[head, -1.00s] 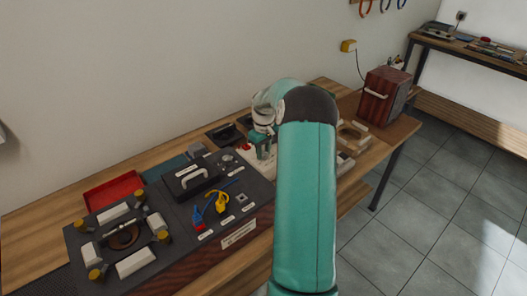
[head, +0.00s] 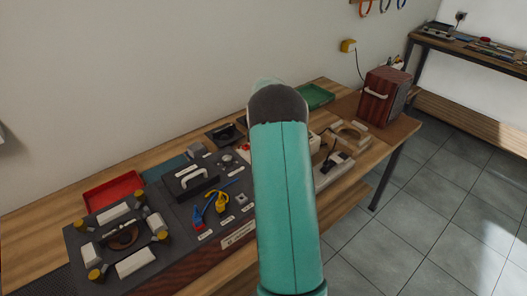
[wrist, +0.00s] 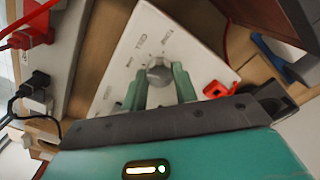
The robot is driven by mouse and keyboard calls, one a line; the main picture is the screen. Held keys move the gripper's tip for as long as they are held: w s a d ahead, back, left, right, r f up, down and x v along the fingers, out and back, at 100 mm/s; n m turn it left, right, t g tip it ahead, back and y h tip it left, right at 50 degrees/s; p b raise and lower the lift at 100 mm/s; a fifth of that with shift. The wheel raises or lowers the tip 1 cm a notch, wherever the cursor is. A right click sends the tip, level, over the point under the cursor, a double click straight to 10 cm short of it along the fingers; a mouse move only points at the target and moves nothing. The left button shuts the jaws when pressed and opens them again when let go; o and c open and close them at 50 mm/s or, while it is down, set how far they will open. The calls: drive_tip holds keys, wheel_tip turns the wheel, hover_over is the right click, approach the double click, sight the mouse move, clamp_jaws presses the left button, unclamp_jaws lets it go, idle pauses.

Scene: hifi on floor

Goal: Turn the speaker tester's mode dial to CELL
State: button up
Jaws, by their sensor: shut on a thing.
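In the wrist view, the speaker tester (wrist: 190,45) is a white panel, turned at an angle in the picture, with small printed labels around its mode dial. The mode dial (wrist: 160,74) is a round grey knob. My gripper (wrist: 160,82) has its two teal fingers on either side of the knob and is shut on it. One label above the knob (wrist: 141,42) seems to read CELL, but the print is small. The knob's pointer is too unclear to tell which mode it marks. In the head view, my arm hides the gripper and the dial.
A red part (wrist: 219,89) sits on the panel, close to the right finger. Red (wrist: 32,37) and black (wrist: 37,80) plugs with cables stand at the left. In the head view, a dark equipment board (head: 215,215) and a red tray (head: 112,190) lie left of my arm.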

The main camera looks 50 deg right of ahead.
drive_tip(key=m, duration=0.4)
drive_tip(key=shift+m, duration=2)
drive_tip(key=o, duration=1)
wheel_tip(320, 180, up, 14)
drive_tip(key=shift+f, duration=0.1)
drive_tip(key=shift+a, duration=0.1)
